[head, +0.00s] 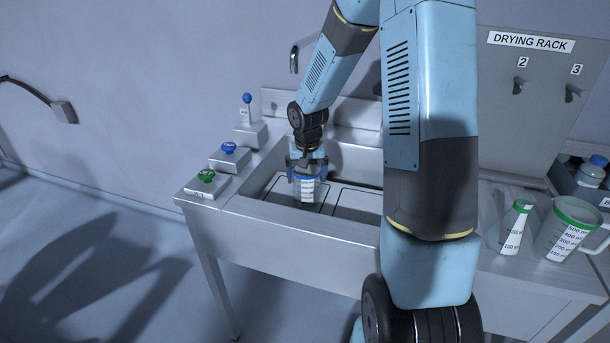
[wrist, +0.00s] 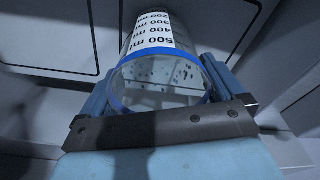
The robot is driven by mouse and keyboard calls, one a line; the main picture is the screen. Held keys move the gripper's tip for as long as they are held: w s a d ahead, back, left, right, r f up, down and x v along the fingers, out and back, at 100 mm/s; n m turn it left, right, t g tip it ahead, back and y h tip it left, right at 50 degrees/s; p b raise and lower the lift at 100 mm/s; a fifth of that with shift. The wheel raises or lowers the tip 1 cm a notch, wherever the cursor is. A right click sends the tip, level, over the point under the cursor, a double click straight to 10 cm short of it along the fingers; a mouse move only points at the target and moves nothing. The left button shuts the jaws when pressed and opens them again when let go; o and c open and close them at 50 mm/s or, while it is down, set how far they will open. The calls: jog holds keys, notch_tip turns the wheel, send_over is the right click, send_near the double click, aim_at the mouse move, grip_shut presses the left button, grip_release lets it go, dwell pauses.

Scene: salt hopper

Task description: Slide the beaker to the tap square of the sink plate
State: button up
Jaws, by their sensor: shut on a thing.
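The beaker (head: 307,191) is clear, with a blue rim and a white scale label. It is upright in the left part of the sink, over the sink plate (head: 350,203). My gripper (head: 307,173) is shut on the beaker near its rim. In the wrist view the jaws flank the beaker (wrist: 160,75), and dark specks show inside its mouth. The plate has dark outlined squares; the beaker hides part of them, and my arm covers the plate's right side. I cannot tell which square the beaker is over, or whether its base touches the plate.
A dark tap (head: 294,60) sticks out of the wall above the sink. Green (head: 207,177) and blue (head: 229,148) knobs and a blue-topped lever (head: 247,99) line the left edge. A green-rimmed flask (head: 515,226) and jug (head: 567,228) stand right, below the drying rack (head: 530,80).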

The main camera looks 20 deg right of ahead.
aim_at(296, 170)
jog(key=shift+w+a, duration=0.9)
jog(key=shift+w, duration=0.15)
jog(key=shift+w+a, duration=0.3)
jog(key=shift+a, duration=0.15)
jog(key=o, duration=0.7)
jog(key=shift+o, duration=0.2)
jog(key=shift+d, duration=0.1)
